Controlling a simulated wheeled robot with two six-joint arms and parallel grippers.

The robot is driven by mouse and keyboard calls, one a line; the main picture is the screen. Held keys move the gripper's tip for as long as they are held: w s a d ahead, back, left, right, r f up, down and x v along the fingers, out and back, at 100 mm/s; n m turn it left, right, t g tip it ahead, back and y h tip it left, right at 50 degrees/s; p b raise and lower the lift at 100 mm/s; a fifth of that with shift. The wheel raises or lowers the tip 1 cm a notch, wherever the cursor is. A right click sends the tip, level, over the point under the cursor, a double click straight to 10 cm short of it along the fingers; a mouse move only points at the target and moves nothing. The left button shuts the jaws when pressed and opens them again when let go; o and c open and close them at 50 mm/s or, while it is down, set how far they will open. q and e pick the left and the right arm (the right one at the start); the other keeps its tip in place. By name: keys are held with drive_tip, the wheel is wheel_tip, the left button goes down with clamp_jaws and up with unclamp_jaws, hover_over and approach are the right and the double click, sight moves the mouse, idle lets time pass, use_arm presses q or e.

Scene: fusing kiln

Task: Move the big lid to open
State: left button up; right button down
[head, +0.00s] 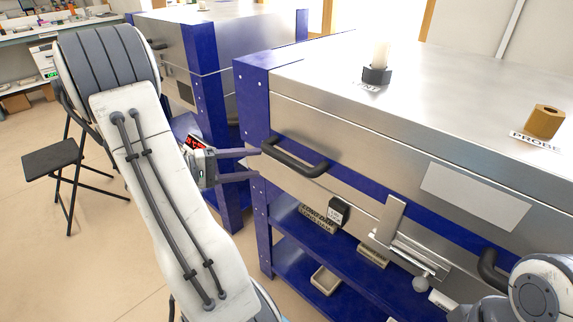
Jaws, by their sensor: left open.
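The big lid (345,118) is the brushed-steel top of the large kiln on the right, and it lies closed on the kiln body. A black bar handle (297,160) sits on the left part of its front. A second black handle (490,272) shows at the lower right, partly hidden by my right arm. My left gripper (254,164) is open and empty, with its fingers pointing right, just left of the first handle. I cannot tell whether a finger touches the kiln's blue corner post. My right gripper is out of view; only part of that arm shows at lower right.
A similar blue-and-steel kiln (215,50) stands behind at the left. A black folding stool (52,160) stands on open floor at far left. Blue shelves (290,238) with small blocks and a tray (325,280) are under the lid. A brown plug (543,122) stands on top.

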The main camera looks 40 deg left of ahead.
sight(282, 161)
use_arm(q)
drive_tip(key=x, duration=1)
drive_tip(key=shift+d, duration=0.1)
drive_tip(key=shift+s, duration=0.1)
clamp_jaws()
idle(1.0)
